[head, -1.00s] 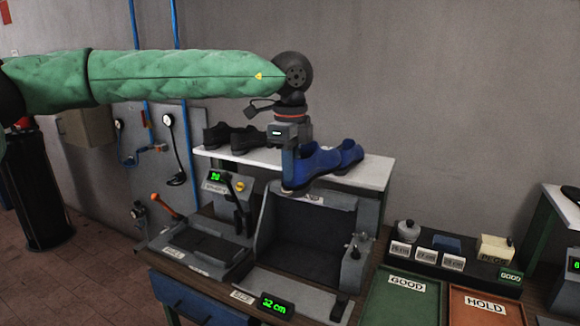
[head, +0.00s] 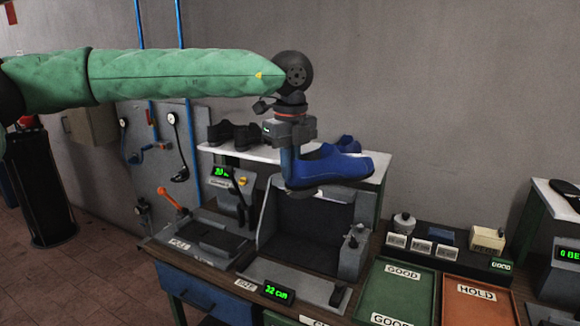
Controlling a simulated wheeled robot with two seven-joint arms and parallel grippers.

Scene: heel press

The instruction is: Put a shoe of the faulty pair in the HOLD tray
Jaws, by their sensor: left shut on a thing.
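My left gripper (head: 290,160) is shut on a blue shoe (head: 333,167) and holds it in the air above the press bay, toe to the right. A second blue shoe (head: 349,144) is partly hidden behind it at the white shelf. A pair of black shoes (head: 232,134) stands on the shelf, left of the gripper. The orange HOLD tray (head: 470,310) is at the lower right, apart from the held shoe, and its visible part is empty. My right gripper is not in view.
The green GOOD tray (head: 400,296) lies left of the HOLD tray. Behind them a dark rack (head: 450,258) holds small labelled blocks. The press (head: 310,226) with levers and a size display (head: 277,291) stands under the shoe. The white shelf (head: 376,162) is behind.

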